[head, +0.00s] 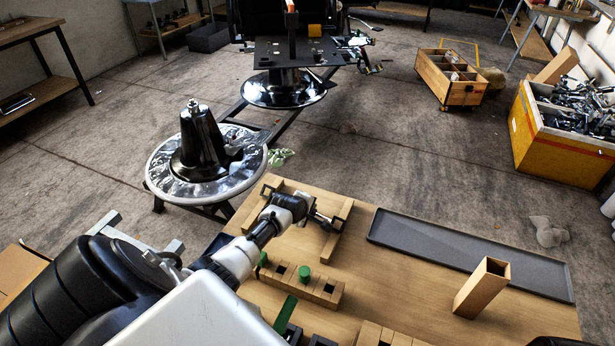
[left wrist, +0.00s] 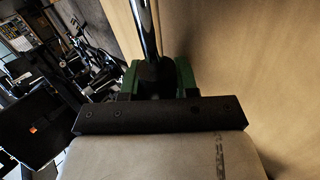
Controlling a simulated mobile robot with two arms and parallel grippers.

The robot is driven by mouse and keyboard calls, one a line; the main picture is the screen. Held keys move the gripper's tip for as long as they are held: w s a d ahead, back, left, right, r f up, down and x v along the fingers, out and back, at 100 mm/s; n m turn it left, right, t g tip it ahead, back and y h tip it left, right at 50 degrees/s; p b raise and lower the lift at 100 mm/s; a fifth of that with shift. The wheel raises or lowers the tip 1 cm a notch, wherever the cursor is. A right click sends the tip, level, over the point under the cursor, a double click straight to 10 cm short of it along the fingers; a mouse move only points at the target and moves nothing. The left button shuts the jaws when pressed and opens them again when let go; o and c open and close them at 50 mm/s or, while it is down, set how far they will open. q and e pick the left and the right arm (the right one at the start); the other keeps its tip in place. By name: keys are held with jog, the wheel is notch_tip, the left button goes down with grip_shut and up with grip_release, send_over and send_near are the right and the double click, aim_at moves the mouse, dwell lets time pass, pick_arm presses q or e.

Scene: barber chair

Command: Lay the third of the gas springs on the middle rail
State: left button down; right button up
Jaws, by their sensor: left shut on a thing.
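My left gripper (head: 308,209) is over the far left part of the wooden workbench, above a wooden rack (head: 341,232) with raised side pieces. It is shut on a gas spring (head: 322,220), whose end sticks out to the right of the gripper. In the left wrist view the gripper's green-edged fingers (left wrist: 157,75) close around the dark part of the gas spring, and its chrome rod (left wrist: 146,28) points away from the gripper. The arm and gripper hide much of the rack. I cannot make out the middle rail or other gas springs.
A long, empty grey tray (head: 460,250) lies on the bench to the right. An upright wooden box (head: 484,288) stands in front of it. Slotted wooden blocks (head: 325,288) with green pegs (head: 305,273) lie near the arm. A chair base (head: 202,160) stands beyond the bench.

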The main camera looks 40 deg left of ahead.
pick_arm(q)
jog(key=shift+s+d+f, duration=0.15)
jog(key=shift+s+f, duration=0.15)
jog(key=shift+f, duration=0.25)
jog(key=c, duration=0.8)
grip_release()
jog(key=shift+d+f, duration=0.1)
jog(key=shift+f, duration=0.1)
jog(key=shift+d, duration=0.1)
jog(key=shift+s+r, duration=0.2)
jog(key=shift+r, duration=0.2)
jog(key=p+v, duration=0.1)
jog(key=v, duration=0.5)
jog(key=w+r+p+v, duration=0.1)
jog(key=v, duration=0.1)
jog(key=shift+s+a+r+p, duration=0.2)
jog(key=shift+s+r+p, duration=0.05)
jog(key=shift+s+p, duration=0.05)
jog(key=shift+s+r, duration=0.5)
jog(key=shift+r, duration=0.3)
